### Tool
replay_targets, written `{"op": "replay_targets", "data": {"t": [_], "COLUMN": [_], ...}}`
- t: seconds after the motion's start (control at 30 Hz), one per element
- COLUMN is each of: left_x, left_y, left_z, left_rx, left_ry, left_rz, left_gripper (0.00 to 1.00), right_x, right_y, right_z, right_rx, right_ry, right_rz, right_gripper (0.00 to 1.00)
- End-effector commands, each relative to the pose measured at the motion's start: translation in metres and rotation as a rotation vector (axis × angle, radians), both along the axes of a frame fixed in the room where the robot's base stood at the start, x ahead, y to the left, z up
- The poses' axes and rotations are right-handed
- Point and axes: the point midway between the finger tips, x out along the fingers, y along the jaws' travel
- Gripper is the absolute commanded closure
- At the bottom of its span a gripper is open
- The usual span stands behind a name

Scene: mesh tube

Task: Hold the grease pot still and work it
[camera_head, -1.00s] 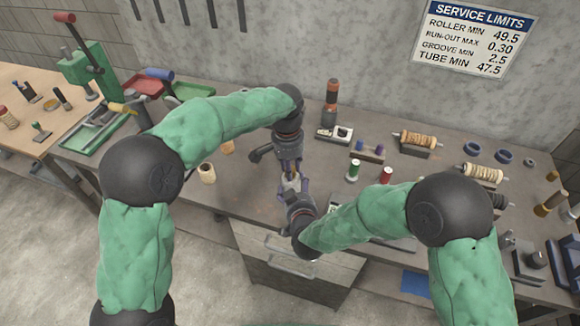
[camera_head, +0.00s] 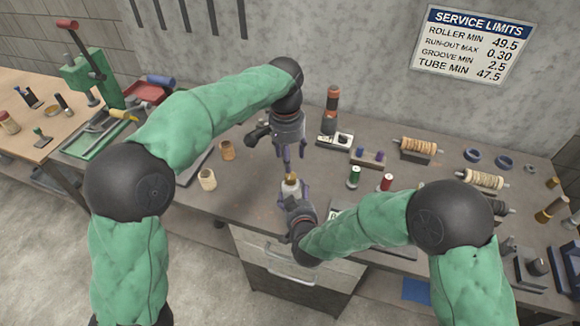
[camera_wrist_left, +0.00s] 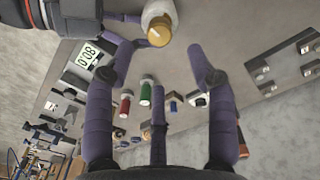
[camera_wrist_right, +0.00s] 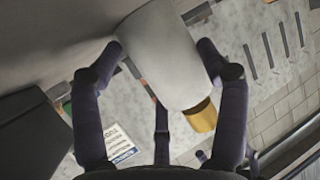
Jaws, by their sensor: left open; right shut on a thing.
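The grease pot (camera_head: 290,190) is pale with a brass-coloured cap, near the bench's front edge. My right gripper (camera_head: 297,199) is shut on its body from the front. In the right wrist view the pot body (camera_wrist_right: 165,50) lies between the fingers, its brass cap (camera_wrist_right: 201,115) pointing lower right. My left gripper (camera_head: 291,168) is open and empty just above the cap, fingers pointing down. In the left wrist view the cap (camera_wrist_left: 160,33) is beyond the open fingers, apart from them, and my right gripper's fingers show beside the pot. The pot's lower part is hidden by my right gripper.
Two tan cups (camera_head: 207,179) stand left of the pot. Wound rollers (camera_head: 419,147) lie further right.

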Motion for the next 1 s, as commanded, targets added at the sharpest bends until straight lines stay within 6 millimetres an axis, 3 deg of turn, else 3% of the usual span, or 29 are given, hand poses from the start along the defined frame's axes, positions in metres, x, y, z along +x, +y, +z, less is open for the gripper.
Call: {"op": "replay_targets", "data": {"t": [0.1,0.3,0.77,0.8,0.87,1.0], "left_x": [0.000,0.000,-0.001,0.000,0.000,0.000], "left_y": [0.001,0.001,0.002,0.002,0.002,0.002], "left_z": [0.020,0.039,0.042,0.042,0.042,0.042], "left_rx": [-0.001,-0.001,0.000,0.000,0.000,0.000], "left_ry": [-0.002,-0.002,0.000,0.000,0.000,0.000], "left_rz": [0.000,0.000,0.000,0.000,0.000,0.000], "left_gripper": [0.44,0.44,0.44,0.44,0.44,0.44], "right_x": [-0.001,-0.001,-0.001,-0.001,-0.001,0.000], "right_y": [-0.001,0.000,0.000,0.000,0.000,0.000], "right_z": [-0.001,-0.001,-0.001,-0.001,-0.001,-0.001], "right_rx": [-0.002,-0.002,-0.002,-0.002,-0.002,0.000], "right_ry": [0.003,0.003,0.003,0.003,0.002,0.002], "right_rz": [-0.001,-0.001,-0.001,-0.001,-0.001,0.000], "right_gripper": [0.71,0.71,0.71,0.14,0.00,0.00]}}
